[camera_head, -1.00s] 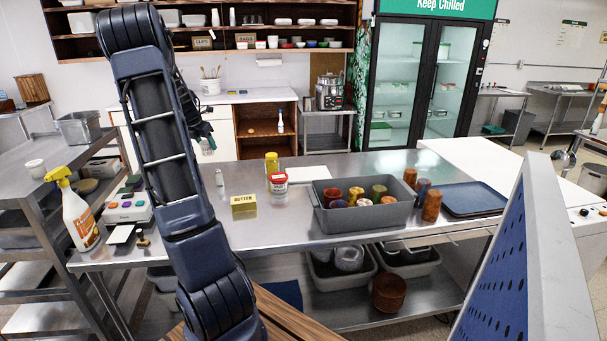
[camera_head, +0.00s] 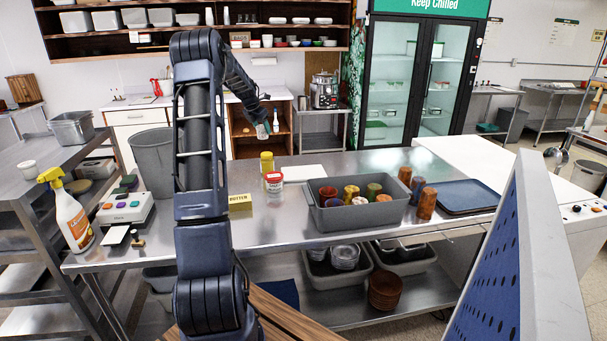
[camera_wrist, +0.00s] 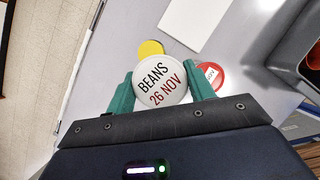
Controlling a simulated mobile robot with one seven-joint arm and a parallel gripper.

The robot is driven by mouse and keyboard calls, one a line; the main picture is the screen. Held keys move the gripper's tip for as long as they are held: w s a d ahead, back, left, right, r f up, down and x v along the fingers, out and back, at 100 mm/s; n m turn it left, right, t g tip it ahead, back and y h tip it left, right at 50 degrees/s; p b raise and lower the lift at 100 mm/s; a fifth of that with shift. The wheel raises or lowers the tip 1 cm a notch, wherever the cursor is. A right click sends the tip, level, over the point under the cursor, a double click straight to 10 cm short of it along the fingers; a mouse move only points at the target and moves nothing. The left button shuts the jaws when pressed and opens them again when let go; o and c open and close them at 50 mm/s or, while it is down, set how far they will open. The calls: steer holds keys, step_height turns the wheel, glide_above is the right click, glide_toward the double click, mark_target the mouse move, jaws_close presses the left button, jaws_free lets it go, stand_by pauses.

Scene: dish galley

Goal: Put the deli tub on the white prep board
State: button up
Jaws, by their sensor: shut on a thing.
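My gripper (camera_wrist: 162,90) is shut on a white-lidded deli tub (camera_wrist: 160,84) marked "BEANS 26 NOV"; its green fingers grip the tub from both sides. In the head view the tub (camera_head: 263,131) hangs upright from my gripper (camera_head: 264,121), above the back edge of the steel table. The white prep board (camera_head: 300,172) lies flat on that table, to the right of and lower than the tub in the picture. It shows at the top of the wrist view (camera_wrist: 203,22), bare where seen. The lid hides the tub's body in the wrist view.
A red-and-white tub (camera_head: 273,182) and a yellow container (camera_head: 267,161) stand just left of the board. A grey bin (camera_head: 362,216) with several cups stands in front of it. A yellow "BUTTER" block (camera_head: 240,202) lies nearer the front.

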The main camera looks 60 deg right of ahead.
steer(key=s+d+m, duration=0.2)
steer(key=s+d, duration=1.1)
steer(key=d, duration=0.1)
glide_above(307, 171)
steer(key=a, duration=0.2)
steer(key=f, duration=1.9)
steer(key=shift+w+f, duration=0.35)
steer(key=shift+w, duration=0.05)
steer(key=shift+f, duration=0.15)
steer(key=o, duration=1)
